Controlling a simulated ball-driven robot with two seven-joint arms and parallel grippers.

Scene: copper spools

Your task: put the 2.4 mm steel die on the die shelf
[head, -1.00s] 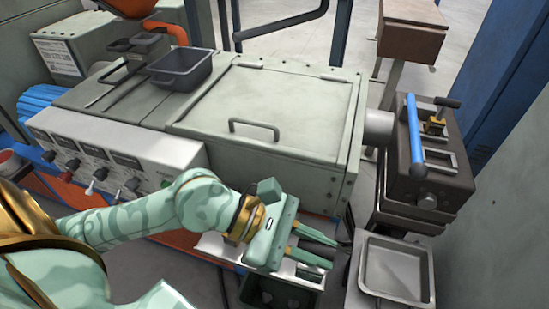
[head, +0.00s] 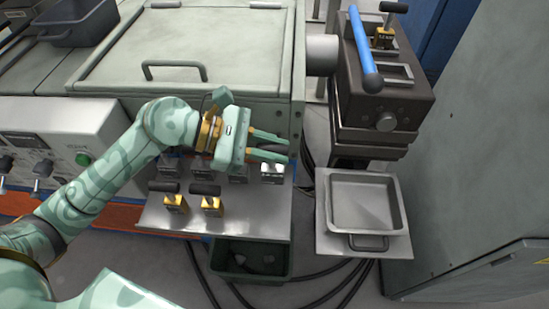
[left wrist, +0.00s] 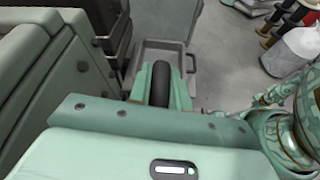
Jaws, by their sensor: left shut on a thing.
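The die shelf (head: 262,222) is a bare metal plate in front of the grey machine. My left gripper (head: 272,147) is over its back right part, shut on the black handle of a die, which also shows between the fingers in the left wrist view (left wrist: 161,84). A silver steel die body (head: 272,172) shows just below the fingers; I cannot tell whether it touches the shelf. Other silver dies stand along the back row, partly hidden by the arm. Two brass dies with black handles (head: 175,202) (head: 208,203) stand in front. No size marks are readable. My right gripper is out of view.
A metal tray (head: 368,226) stands right of the shelf. Behind it is a dark press block (head: 385,110) with a blue bar (head: 362,45) and a brass die (head: 383,38). A dark green bin (head: 222,262) sits below the shelf. The shelf's front right is clear.

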